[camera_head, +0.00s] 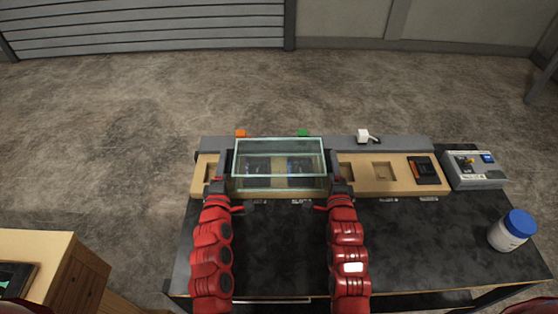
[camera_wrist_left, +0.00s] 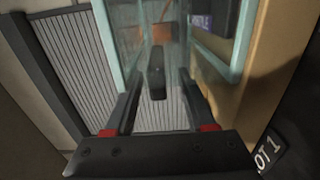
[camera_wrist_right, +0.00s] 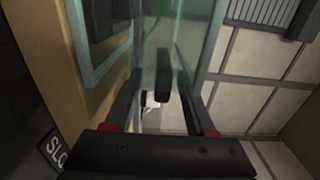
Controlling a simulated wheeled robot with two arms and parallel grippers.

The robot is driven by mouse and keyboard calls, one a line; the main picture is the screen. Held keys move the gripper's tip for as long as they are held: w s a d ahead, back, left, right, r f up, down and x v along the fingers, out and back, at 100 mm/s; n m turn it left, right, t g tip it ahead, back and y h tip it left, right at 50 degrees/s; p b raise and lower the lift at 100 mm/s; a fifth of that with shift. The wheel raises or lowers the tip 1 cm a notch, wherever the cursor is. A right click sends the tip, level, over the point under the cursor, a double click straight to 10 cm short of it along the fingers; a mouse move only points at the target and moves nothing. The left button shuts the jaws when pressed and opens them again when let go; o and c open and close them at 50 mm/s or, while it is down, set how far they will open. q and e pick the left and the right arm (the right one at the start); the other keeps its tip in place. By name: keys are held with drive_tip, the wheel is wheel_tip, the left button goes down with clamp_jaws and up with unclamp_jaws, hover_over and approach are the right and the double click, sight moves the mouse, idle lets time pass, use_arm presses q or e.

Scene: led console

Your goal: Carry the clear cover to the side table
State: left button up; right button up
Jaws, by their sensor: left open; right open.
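The right wrist view shows a similar dark piece (camera_wrist_right: 162,75) between the fingers. I cannot tell whether the fingers touch anything.
A wooden cabinet-like side table (camera_head: 42,245) stands at lower left, with a dark item on top. The black worktable (camera_head: 420,230) is clear in front. A blue-lidded white jar (camera_head: 512,231) and a grey control box (camera_head: 473,170) are at the right.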

use_arm(q)
drive_tip(key=shift+w, duration=0.85)
use_arm(e)
drive_tip(key=shift+w+r, duration=0.1)
drive_tip(key=shift+w, duration=0.8)
use_arm(q)
clamp_jaws()
use_arm(e)
clamp_jaws()
use_arm(q)
drive_tip(key=shift+r, duration=0.1)
